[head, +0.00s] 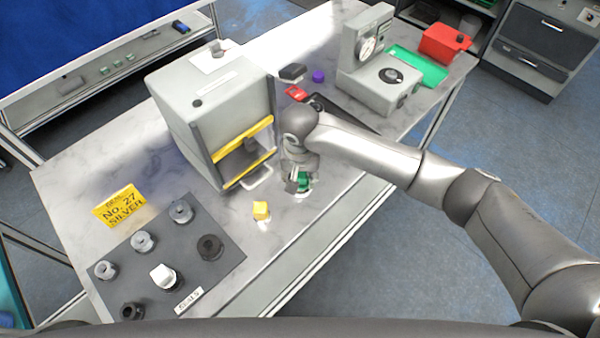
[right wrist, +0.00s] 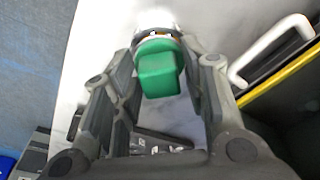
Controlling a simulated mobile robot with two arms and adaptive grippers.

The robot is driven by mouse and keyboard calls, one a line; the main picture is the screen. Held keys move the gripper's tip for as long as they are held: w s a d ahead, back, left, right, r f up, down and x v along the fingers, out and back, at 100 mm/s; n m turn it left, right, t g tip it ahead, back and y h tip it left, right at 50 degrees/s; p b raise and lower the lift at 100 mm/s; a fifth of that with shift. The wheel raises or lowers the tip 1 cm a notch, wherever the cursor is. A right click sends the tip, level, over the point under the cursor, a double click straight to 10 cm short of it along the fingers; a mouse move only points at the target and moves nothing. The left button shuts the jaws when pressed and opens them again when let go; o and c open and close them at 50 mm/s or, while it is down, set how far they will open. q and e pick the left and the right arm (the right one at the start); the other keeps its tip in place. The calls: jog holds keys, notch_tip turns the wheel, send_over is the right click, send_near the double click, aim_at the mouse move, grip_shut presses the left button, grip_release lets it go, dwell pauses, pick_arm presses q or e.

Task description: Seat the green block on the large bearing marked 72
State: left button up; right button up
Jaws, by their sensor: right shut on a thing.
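The green block (head: 304,182) is at the front edge of the table, in front of the grey machine. My right gripper (head: 299,180) is around it, pointing down. In the right wrist view the green block (right wrist: 158,72) sits between the two fingers of the right gripper (right wrist: 163,75). A pale round piece with an orange band (right wrist: 155,36) shows just beyond the block; I cannot tell whether they are separate. Several round grey and black pieces stand on a dark mat (head: 190,265) at the front left. No mark 72 is readable on any of them. My left gripper is not in view.
A grey machine (head: 192,90) with a yellow-edged opening and handle stands close behind my right gripper. A yellow block (head: 261,210) stands to its left. A dial device (head: 375,88) and red box (head: 442,43) stand at the far right.

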jog(key=shift+f, duration=0.2)
jog(key=o, duration=1.2)
jog(key=shift+o, duration=0.4)
jog(key=shift+f, duration=0.1)
jog(key=shift+o, duration=1.3)
notch_tip(320, 180, up, 6)
jog(key=p, duration=0.6)
jog(key=shift+f+p, duration=0.2)
jog(key=shift+p, duration=0.15)
jog(key=shift+r, duration=1)
